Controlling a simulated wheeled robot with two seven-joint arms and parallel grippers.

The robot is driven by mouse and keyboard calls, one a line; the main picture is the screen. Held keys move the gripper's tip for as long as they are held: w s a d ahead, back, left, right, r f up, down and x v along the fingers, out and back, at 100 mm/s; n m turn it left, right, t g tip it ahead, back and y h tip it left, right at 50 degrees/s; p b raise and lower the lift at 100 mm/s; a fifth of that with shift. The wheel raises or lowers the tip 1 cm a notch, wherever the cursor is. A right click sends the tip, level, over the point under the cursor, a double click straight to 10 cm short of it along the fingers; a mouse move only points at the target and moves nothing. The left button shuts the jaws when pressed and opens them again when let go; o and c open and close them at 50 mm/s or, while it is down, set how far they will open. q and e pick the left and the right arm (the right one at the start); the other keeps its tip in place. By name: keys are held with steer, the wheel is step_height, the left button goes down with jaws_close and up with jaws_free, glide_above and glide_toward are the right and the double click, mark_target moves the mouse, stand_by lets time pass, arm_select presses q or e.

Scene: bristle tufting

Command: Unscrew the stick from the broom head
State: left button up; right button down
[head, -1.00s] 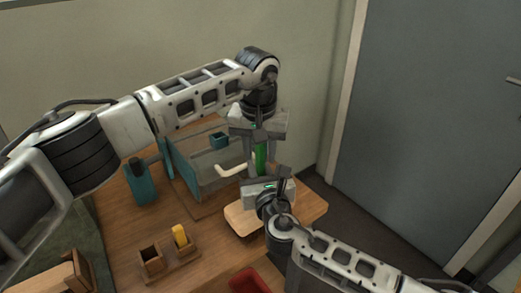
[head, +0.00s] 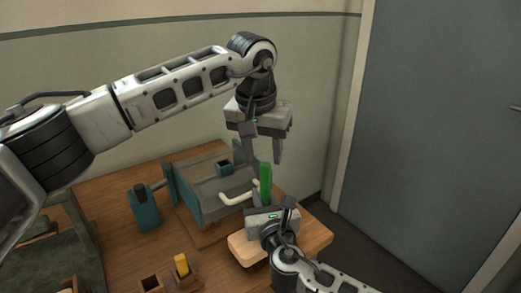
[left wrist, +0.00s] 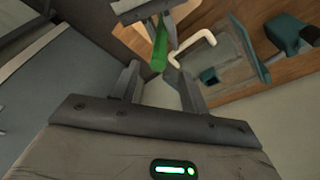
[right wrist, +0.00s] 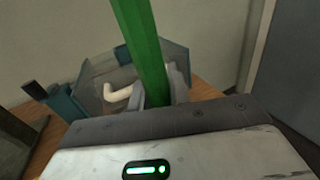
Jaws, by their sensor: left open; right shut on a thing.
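The green stick (head: 265,180) stands roughly upright, its top free. A tan rounded wooden block (head: 318,235), which looks like the broom head, lies below it at the table's right end. My right gripper (head: 265,208) is shut on the stick's lower part, above the block. The stick also shows in the right wrist view (right wrist: 146,45), rising from between the fingers. The joint between stick and block is hidden. My left gripper (head: 262,158) is open and empty, pointing down just above the stick's top, which shows beyond its fingers in the left wrist view (left wrist: 159,60).
A teal-sided machine (head: 190,203) with a cream crank handle (head: 236,200) stands close left of the stick. A wall is behind, a grey door (head: 440,130) right.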

mark_target(266, 178)
arm_select(q)
steer(key=f, duration=0.2)
steer(key=f+m, duration=0.1)
steer(key=f, duration=0.2)
steer(key=w+d+f+m, duration=0.1)
steer(key=f, duration=0.2)
steer(key=shift+f+t+h, duration=0.1)
steer(key=shift+t+h, duration=0.2)
steer(key=shift+h, duration=0.1)
steer(key=shift+c, duration=0.4)
jaws_close()
steer(key=n+y, duration=0.1)
steer(key=n, duration=0.2)
steer(key=shift+w+a+n, duration=0.1)
steer(key=shift+a+n, duration=0.05)
steer(key=shift+n, duration=0.15)
arm_select(e)
steer(key=shift+f, duration=0.1)
stand_by(0.5)
arm_select(q)
jaws_free()
